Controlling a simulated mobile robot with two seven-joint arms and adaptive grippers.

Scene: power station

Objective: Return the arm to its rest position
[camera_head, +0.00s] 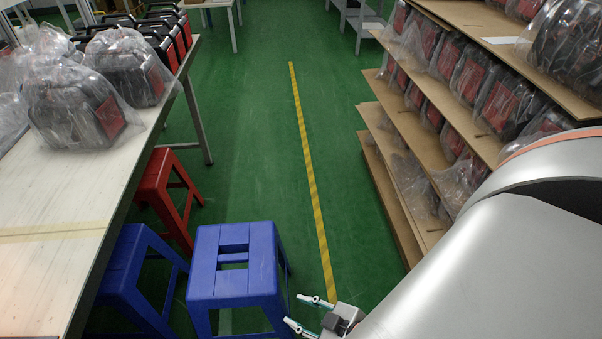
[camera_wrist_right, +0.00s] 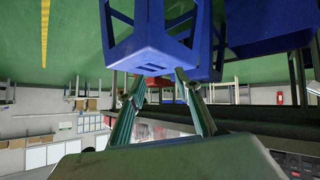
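My right arm comes in from the right in the head view, a large grey link with an orange band. My right gripper (camera_head: 306,312) shows at the bottom, close to the front right of a blue stool (camera_head: 235,265). Its two fingers are apart with nothing between them. In the right wrist view the gripper (camera_wrist_right: 160,85) is also open and empty, with the blue stool (camera_wrist_right: 152,42) beyond the fingertips. The wrist picture is upside down. My left arm and gripper do not show in the head view.
A table (camera_head: 40,255) at left bears bagged power stations (camera_head: 78,105). A second blue stool (camera_head: 125,275) and a red stool (camera_head: 165,190) stand beside it. Shelves (camera_head: 430,145) with bagged units line the right. The green floor (camera_head: 250,120) between is clear, with a yellow stripe (camera_head: 310,170).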

